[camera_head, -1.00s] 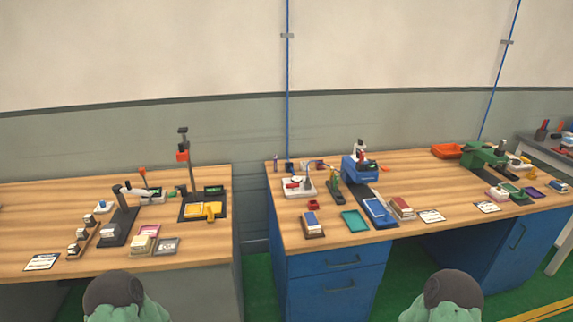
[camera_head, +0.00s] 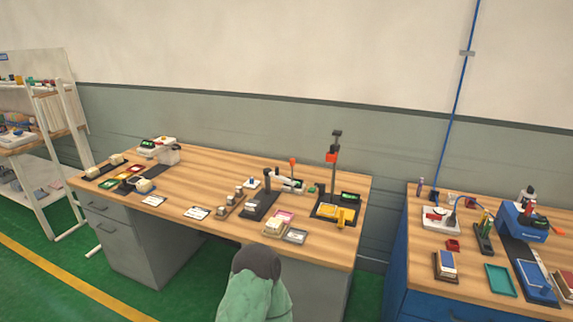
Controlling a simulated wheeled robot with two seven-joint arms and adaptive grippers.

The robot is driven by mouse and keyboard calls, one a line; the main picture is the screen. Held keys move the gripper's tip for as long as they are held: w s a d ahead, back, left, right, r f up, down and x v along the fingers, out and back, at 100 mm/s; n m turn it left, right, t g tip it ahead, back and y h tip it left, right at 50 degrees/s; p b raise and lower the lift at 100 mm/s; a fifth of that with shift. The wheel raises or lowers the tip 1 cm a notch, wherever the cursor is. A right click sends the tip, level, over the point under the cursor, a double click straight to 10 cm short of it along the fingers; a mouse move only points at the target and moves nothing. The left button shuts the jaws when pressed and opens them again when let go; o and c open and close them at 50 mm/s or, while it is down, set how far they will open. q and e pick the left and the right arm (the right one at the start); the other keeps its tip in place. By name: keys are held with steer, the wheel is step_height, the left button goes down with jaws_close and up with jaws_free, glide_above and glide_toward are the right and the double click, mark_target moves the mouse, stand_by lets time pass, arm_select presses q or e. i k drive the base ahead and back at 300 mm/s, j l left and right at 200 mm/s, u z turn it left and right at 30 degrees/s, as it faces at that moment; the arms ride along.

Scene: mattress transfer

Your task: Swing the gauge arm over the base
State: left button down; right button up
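On the left wooden table, a device with a black base (camera_head: 258,208) and a dark upright post has a pale arm (camera_head: 288,184) reaching to the right from near the post. The arm's end appears to lie beside the base, not above it. To its right stands a tall stand (camera_head: 334,165) with a red-orange slider, on a black base with yellow pieces. I cannot tell for sure which of the two is the gauge. A green and dark part of my own arm shows at the bottom centre. Neither gripper is in view.
The left table (camera_head: 205,175) also holds small block racks, cards, and a white device (camera_head: 160,146) at its far left. A gap separates it from the blue-fronted table (camera_head: 420,270) on the right. A white shelf (camera_head: 45,130) stands at the far left, with green floor in front.

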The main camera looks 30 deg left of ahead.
mark_target(267, 172)
steer(key=i+j, duration=0.1)
steer(key=j, duration=0.35)
steer(key=i+j, duration=0.15)
steer(key=j, duration=0.35)
steer(key=i+j+z, duration=0.1)
steer(key=j, duration=0.35)
steer(key=i+j, duration=0.1)
steer(key=j, duration=0.4)
steer(key=i+j, duration=0.1)
steer(key=j, duration=0.35)
steer(key=i+z, duration=0.05)
